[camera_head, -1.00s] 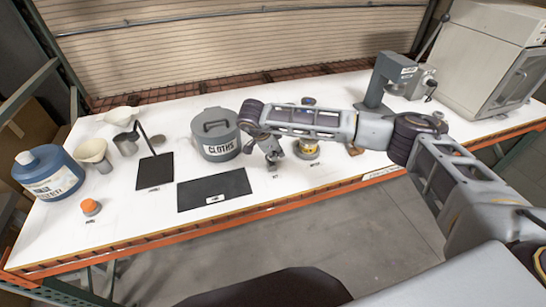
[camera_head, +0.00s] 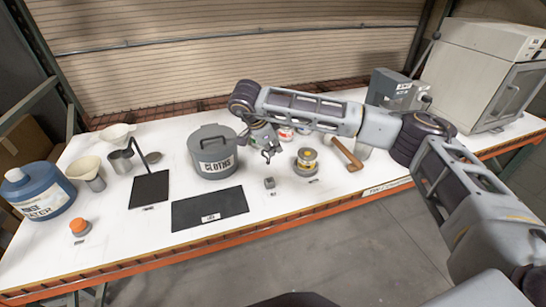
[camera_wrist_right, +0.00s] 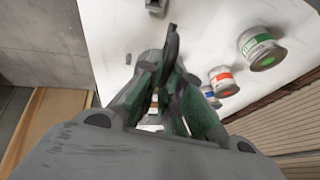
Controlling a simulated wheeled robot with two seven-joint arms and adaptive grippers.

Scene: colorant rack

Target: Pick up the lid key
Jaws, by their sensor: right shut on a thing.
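My right gripper (camera_head: 268,153) is over the white table, just right of the grey pot marked CLOTHS. It is shut on a small dark piece, which I take for the lid key (camera_wrist_right: 172,42); the fingers hide most of it. In the right wrist view the gripper (camera_wrist_right: 160,75) shows its fingers close together, with the dark piece sticking out beyond the tips. A small grey block (camera_head: 270,183) with a label stands on the table below the gripper, apart from it. My left gripper is not in view.
The CLOTHS pot (camera_head: 213,152) stands close left of the gripper. Cans with green (camera_wrist_right: 262,47) and red (camera_wrist_right: 222,80) labels stand behind. A black mat (camera_head: 210,208) lies front left.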

